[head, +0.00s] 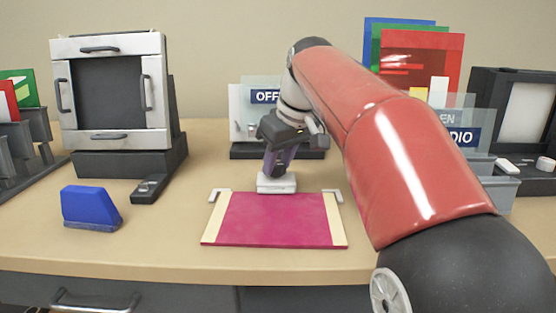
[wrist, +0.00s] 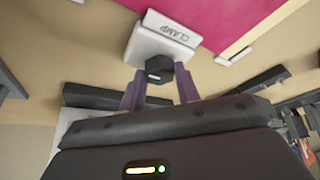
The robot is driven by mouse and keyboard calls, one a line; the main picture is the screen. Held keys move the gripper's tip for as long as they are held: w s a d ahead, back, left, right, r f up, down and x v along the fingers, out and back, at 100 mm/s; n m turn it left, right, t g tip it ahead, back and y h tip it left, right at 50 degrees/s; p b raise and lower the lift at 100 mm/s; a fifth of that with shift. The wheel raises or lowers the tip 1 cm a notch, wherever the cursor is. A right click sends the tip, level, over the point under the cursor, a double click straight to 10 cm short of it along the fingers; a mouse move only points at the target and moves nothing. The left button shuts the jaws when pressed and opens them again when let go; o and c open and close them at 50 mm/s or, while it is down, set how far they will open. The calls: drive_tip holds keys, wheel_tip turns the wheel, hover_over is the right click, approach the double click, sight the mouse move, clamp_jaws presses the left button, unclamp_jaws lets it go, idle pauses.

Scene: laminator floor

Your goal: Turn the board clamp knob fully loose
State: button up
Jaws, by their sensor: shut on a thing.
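The board clamp (head: 277,185) is a white block at the back edge of the magenta board (head: 275,220). In the wrist view the clamp block (wrist: 162,38) carries the word CLAMP. A dark knob (wrist: 160,68) stands out from its near side. My gripper (head: 276,168) comes down over the clamp from behind. In the wrist view its two purple fingers (wrist: 160,84) are shut on the knob, one on each side. The knob is hidden behind the fingers in the head view.
A blue block (head: 90,207) lies left of the board. A white-framed machine (head: 110,90) stands at the back left, with a dark switch box (head: 150,187) before it. Signs and coloured sheets (head: 420,65) stand behind my arm.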

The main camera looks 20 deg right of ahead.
drive_tip(key=shift+n, duration=0.5)
drive_tip(key=o, duration=1)
drive_tip(key=v, duration=0.7)
drive_tip(key=shift+d+r, duration=0.2)
drive_tip(key=shift+r, duration=0.15)
